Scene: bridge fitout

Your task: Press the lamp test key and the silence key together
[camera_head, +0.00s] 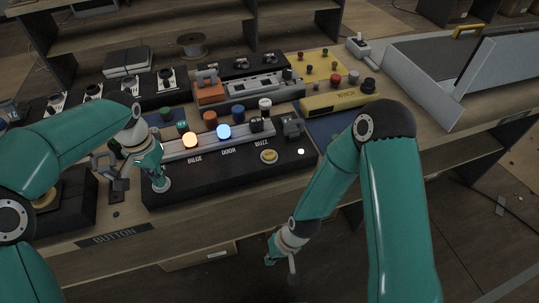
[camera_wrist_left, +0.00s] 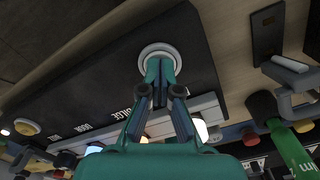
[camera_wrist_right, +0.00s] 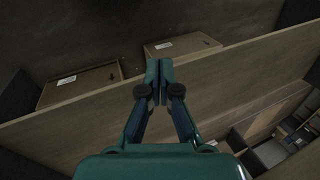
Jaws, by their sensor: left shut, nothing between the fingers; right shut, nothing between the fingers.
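A black panel (camera_head: 215,180) marked BILGE, DOOR and BUZZ lies at the bench's front edge. It carries a white round key (camera_head: 165,187) at its left end and a yellow round key (camera_head: 269,156) toward its right. No lettering tells me which is lamp test and which is silence. My left gripper (camera_head: 158,181) is shut and empty, with its tips at the white key; in the left wrist view they overlap the white key (camera_wrist_left: 160,52), and contact is unclear. My right gripper (camera_head: 271,256) is shut and empty, low in front of the bench, away from the yellow key.
An amber lamp (camera_head: 190,140) and a blue lamp (camera_head: 224,132) are lit on the panel. A yellow winch box (camera_head: 340,103) stands behind at the right. The wooden bench edge (camera_wrist_right: 230,72) crosses the right wrist view, with boxes (camera_wrist_right: 80,85) beyond it.

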